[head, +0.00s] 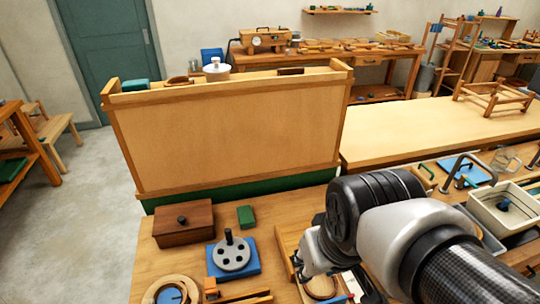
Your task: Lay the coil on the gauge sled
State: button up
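My gripper (318,264) hangs at the lower middle of the head view, pointing down over the near bench. My own wrist hides much of it, and its fingertips do not show clearly. A round tan piece (321,288) lies just below it, partly covered; I cannot tell whether they touch. A pale tan ring (154,294), perhaps the coil, lies at the bottom left edge around something blue. A low wooden piece with bars (240,297) sits between them, cut off by the frame edge. I cannot tell which piece is the gauge sled.
A grey disc with holes and a black knob (232,256) stands on a blue base. A brown lidded box (183,224) and a green block (246,216) sit behind it. A tall wooden panel (235,130) closes the bench's back. A whitish bin (505,212) stands right.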

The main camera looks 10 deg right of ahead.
jog(key=shift+t, duration=0.3)
jog(key=s, duration=0.1)
jog(key=s+r, duration=0.1)
jog(key=s, duration=0.2)
jog(key=shift+a+r, duration=0.3)
jog(key=shift+a, duration=0.05)
